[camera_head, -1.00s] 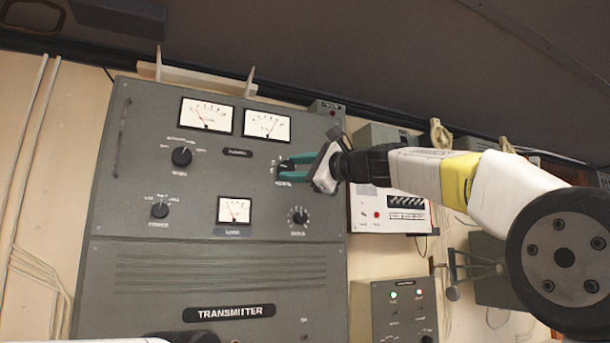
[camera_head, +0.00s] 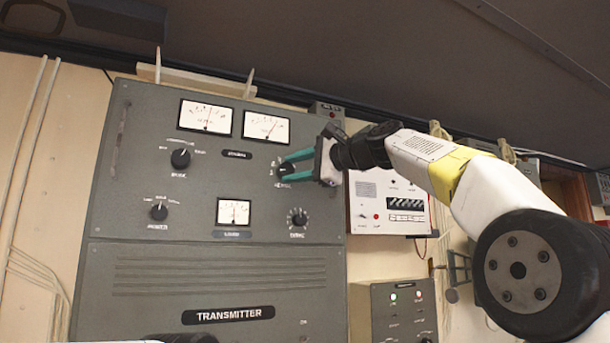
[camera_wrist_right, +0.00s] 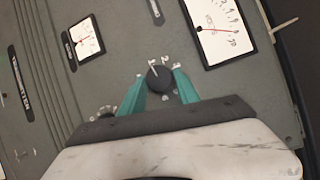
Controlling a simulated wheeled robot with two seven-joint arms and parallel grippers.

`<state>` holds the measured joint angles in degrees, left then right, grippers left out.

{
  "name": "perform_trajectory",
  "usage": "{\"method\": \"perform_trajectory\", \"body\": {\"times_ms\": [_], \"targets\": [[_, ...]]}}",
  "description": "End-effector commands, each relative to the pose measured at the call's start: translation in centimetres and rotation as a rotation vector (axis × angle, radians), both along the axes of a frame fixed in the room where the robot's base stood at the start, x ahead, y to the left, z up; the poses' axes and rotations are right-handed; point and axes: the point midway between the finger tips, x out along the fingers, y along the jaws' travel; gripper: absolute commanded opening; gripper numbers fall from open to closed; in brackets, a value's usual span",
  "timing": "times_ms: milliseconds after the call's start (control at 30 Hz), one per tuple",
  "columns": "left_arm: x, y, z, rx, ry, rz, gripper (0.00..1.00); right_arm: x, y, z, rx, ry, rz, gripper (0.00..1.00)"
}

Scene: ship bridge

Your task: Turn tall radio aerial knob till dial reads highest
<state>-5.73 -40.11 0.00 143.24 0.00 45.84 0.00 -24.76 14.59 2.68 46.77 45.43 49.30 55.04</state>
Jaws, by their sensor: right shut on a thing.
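The tall grey transmitter panel (camera_head: 140,225) fills the left and middle of the head view. My right gripper (camera_head: 287,171) is shut on a round black knob (camera_wrist_right: 159,78) below the upper right dial (camera_head: 266,126). Its teal fingers sit on either side of the knob, partly hiding its markings. The knob's pale pointer line shows in the right wrist view. The upper right dial's needle leans right. The upper left dial (camera_head: 206,116) has its needle near upright. The small lower dial (camera_head: 234,212) has its needle near the middle. My left gripper is not in view.
Other knobs on the panel are an upper left one (camera_head: 180,158), a lower left one (camera_head: 159,211) and a lower right one (camera_head: 297,217). A white instrument box (camera_head: 365,222) and a grey box with lamps (camera_head: 395,310) stand to the right, below my right arm.

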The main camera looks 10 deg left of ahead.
Motion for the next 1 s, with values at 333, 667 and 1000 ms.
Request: {"method": "perform_trajectory", "body": {"times_ms": [333,667,1000], "targets": [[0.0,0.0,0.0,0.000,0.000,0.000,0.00,-0.1,0.1,-0.2,-0.003,0.003,0.004,0.59],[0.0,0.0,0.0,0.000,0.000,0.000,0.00,-0.5,-0.7,0.0,0.000,0.002,0.001,0.59],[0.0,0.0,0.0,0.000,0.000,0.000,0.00,-3.1,-5.6,0.0,-0.001,0.002,-0.001,0.59]]}}
